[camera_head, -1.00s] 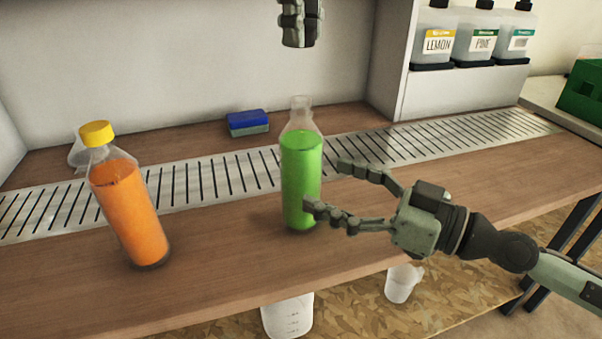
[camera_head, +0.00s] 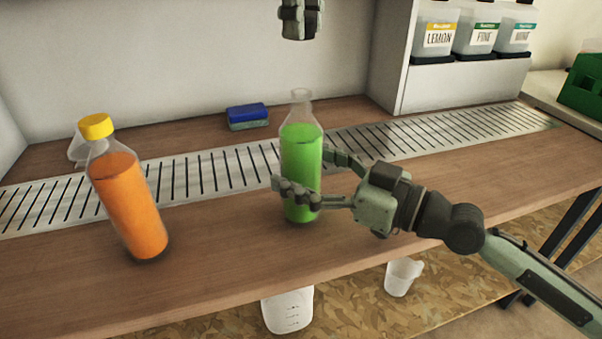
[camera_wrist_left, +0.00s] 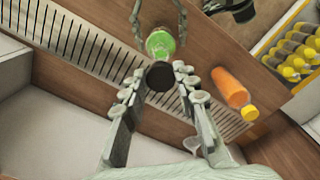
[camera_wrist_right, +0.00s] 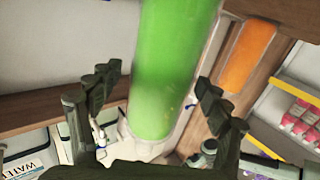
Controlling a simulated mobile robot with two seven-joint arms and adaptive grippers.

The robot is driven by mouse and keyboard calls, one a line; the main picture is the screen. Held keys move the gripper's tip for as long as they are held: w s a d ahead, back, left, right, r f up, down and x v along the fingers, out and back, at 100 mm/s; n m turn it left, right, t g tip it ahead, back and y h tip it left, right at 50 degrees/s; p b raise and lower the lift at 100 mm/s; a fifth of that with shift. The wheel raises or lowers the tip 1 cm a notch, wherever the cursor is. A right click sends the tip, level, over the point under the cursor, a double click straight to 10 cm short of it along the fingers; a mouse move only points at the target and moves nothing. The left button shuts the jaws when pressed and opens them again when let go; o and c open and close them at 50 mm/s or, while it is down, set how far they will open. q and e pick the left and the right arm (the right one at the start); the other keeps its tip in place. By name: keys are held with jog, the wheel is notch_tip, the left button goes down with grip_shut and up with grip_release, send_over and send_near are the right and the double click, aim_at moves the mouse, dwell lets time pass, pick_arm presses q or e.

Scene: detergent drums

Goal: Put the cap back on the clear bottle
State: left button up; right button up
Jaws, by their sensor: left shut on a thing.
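The clear bottle (camera_head: 301,160), filled with green liquid, stands upright on the wooden counter with its mouth bare. It also shows in the left wrist view (camera_wrist_left: 160,42) and large in the right wrist view (camera_wrist_right: 165,70). My left gripper (camera_head: 300,30) is high above and behind it, only partly in view; in the left wrist view it is shut on a dark round cap (camera_wrist_left: 160,75). The head view does not show the cap clearly. My right gripper (camera_head: 310,175) has its fingers on either side of the bottle's body, open, with small gaps showing in the right wrist view.
An orange-filled bottle (camera_head: 130,205) with a yellow cap stands to the left on the counter (camera_head: 220,255). A blue sponge (camera_head: 247,115) lies behind the slotted metal strip (camera_head: 200,175). Labelled jugs (camera_head: 477,30) stand at the back right. The counter's front edge is close.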

jog(key=c, duration=1.6)
pick_arm(q)
send_over(304, 114)
jog(key=w, duration=0.1)
jog(key=shift+f, duration=2.5)
jog(key=shift+f, duration=0.85)
jog(key=shift+f, duration=0.6)
pick_arm(e)
grip_shut()
